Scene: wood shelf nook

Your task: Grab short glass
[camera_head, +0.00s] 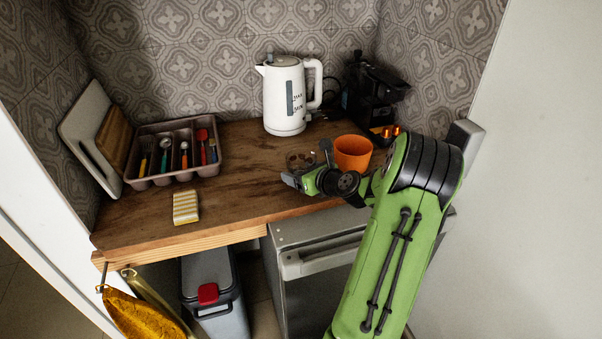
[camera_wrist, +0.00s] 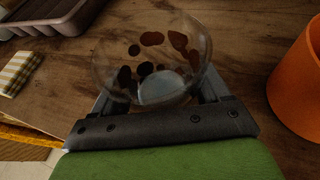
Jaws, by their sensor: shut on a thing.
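The short glass (camera_wrist: 150,62) is clear with brown spots. In the wrist view it sits between the two fingers of my gripper (camera_wrist: 160,92), which is shut on it. In the head view the glass (camera_head: 300,160) shows only partly, at the tip of my gripper (camera_head: 300,174), above the right half of the wooden counter. I cannot tell whether its base touches the counter.
An orange cup (camera_head: 352,154) stands close to the right of my gripper. A white kettle (camera_head: 285,95) and a black coffee machine (camera_head: 372,92) stand behind. The counter (camera_head: 245,170) between is clear.

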